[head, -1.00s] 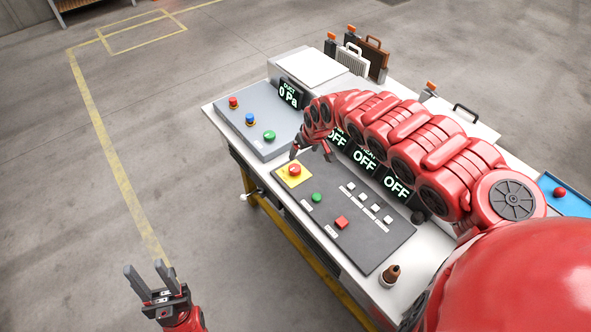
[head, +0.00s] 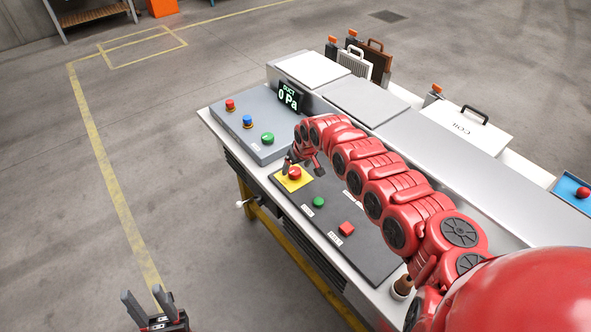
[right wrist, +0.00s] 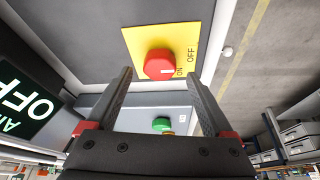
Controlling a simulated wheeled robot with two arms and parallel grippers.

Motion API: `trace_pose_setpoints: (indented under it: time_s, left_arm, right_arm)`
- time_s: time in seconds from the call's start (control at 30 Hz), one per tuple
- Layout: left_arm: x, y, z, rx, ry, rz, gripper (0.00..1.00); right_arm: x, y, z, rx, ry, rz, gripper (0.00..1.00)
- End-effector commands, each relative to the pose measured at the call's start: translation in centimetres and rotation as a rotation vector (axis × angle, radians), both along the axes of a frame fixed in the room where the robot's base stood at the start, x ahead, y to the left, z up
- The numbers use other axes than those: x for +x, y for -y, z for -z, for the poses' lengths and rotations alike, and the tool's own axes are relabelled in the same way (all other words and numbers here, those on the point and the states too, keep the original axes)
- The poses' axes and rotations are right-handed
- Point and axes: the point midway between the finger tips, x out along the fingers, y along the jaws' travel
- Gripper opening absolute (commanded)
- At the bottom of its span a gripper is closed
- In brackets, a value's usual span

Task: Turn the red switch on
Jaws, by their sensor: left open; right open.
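The red switch (head: 295,173) is a round knob on a yellow plate, set in the dark panel (head: 376,258). In the right wrist view the red switch (right wrist: 158,62) has ON and OFF lettering beside it on the plate. My right gripper (head: 303,165) is open and empty at the switch, and its fingers partly cover the plate in the head view. In the right wrist view my right gripper (right wrist: 158,77) has its fingertips apart, one to each side of the knob. Contact cannot be told. My left gripper (head: 143,292) is open and empty over the floor.
A green button (head: 318,202) and a red square button (head: 346,229) share the panel. My right arm hides part of the table. The floor at left is clear.

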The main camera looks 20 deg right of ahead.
Motion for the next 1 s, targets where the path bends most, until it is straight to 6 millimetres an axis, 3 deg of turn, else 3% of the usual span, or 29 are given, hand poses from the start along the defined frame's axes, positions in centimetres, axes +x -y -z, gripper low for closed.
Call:
trace_pose_setpoints:
  time_s: [0.3,0.63,1.0]
  left_arm:
    - [0.0,0.0,0.4,0.0,0.0,0.0,0.45]
    - [0.0,0.0,0.4,0.0,0.0,0.0,0.45]
    - [0.0,0.0,0.4,0.0,0.0,0.0,0.45]
  right_arm:
    - [1.0,-0.1,1.9,-0.002,0.004,0.0,0.86]
    - [1.0,-0.1,2.1,-0.002,0.003,0.001,0.86]
    - [1.0,-0.1,2.1,-0.002,0.002,0.001,0.22]
